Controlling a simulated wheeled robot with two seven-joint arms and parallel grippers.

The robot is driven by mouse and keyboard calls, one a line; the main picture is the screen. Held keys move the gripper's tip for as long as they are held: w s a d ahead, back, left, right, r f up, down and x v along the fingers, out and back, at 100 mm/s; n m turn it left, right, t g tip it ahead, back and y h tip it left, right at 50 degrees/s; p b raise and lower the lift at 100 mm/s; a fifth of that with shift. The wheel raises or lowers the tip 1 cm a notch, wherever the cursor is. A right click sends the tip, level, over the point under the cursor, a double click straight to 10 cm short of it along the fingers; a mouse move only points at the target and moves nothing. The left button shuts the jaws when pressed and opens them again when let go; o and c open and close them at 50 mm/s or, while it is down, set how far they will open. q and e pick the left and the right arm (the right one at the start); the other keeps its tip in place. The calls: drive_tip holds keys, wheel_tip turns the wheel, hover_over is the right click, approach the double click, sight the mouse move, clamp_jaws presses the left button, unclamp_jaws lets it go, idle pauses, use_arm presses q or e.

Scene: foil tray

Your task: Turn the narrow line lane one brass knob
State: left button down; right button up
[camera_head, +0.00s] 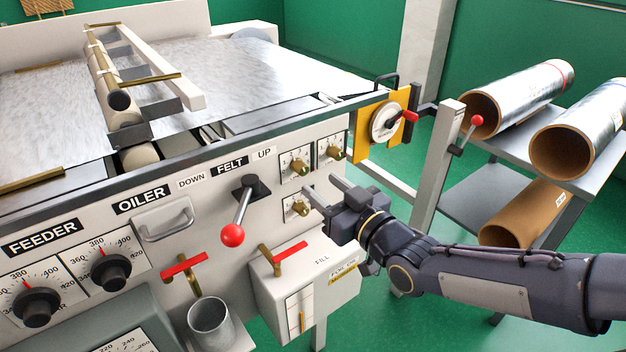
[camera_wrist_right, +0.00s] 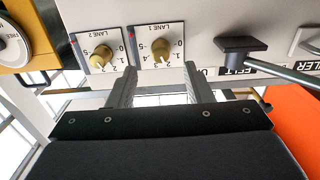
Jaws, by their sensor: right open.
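The lane one brass knob (camera_head: 297,166) sits on a white dial plate on the machine's front panel. In the right wrist view, which shows the panel upside down, the knob (camera_wrist_right: 161,51) has the label LANE 1 and a scale. My right gripper (camera_head: 322,184) is open and empty, its fingers pointing at the panel below and right of this knob. In the wrist view the knob appears between the fingertips (camera_wrist_right: 157,75), apart from both. My left gripper is not in view.
The lane two knob (camera_head: 333,153) is right of lane one; another brass knob (camera_head: 300,208) sits below, close to my gripper. A red-ball lever (camera_head: 232,235) sticks out at left. A white box (camera_head: 300,275) with a red handle projects below.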

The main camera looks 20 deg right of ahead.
sight(305, 172)
drive_tip(key=x, duration=0.5)
drive_tip(key=shift+w+a, duration=0.15)
drive_tip(key=shift+w, duration=0.1)
drive_tip(key=c, duration=1)
